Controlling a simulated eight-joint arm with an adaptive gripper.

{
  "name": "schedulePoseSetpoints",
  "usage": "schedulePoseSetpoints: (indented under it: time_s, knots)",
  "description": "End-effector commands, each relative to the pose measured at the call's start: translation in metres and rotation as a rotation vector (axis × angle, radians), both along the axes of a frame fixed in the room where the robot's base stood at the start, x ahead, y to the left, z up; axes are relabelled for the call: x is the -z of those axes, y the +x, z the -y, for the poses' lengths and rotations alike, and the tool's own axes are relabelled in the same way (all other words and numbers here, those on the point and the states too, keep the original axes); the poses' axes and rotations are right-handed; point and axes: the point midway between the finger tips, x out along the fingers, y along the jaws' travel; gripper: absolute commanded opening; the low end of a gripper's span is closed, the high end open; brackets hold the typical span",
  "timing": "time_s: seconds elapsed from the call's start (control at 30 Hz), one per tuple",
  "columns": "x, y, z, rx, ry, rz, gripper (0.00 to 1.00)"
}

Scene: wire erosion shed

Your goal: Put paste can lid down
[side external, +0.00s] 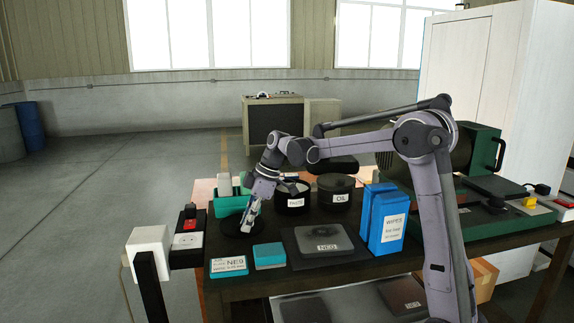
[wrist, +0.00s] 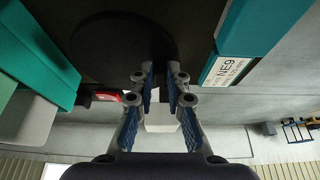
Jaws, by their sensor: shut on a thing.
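The paste can lid is a flat black disc (side external: 230,224) at the left part of the bench in the side external view. It also shows as a dark disc in the wrist view (wrist: 115,45). My gripper (side external: 247,228) points down at the lid, with its fingers (wrist: 161,75) shut on it. The grip point is largely hidden by the fingers. The lid lies at or very close to the bench top; I cannot tell whether it touches. The black paste can (side external: 292,200) stands open to the right, with pale contents at its top.
A black oil can (side external: 335,191) stands right of the paste can. A teal holder (side external: 228,205) is behind the lid. A teal NE9 box (side external: 228,265), a teal block (side external: 269,256) and a grey NE9 plate (side external: 324,240) lie in front. Blue wipes boxes (side external: 388,225) stand right.

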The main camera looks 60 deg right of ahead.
Motion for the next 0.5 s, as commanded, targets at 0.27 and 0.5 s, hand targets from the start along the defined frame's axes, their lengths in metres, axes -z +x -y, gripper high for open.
schedulePoseSetpoints:
  time_s: [0.27,0.5]
  knots:
    - [0.02,0.0,0.0,0.0,0.0,0.0,0.0]
    - [0.021,0.0,0.0,0.0,0.0,0.0,0.0]
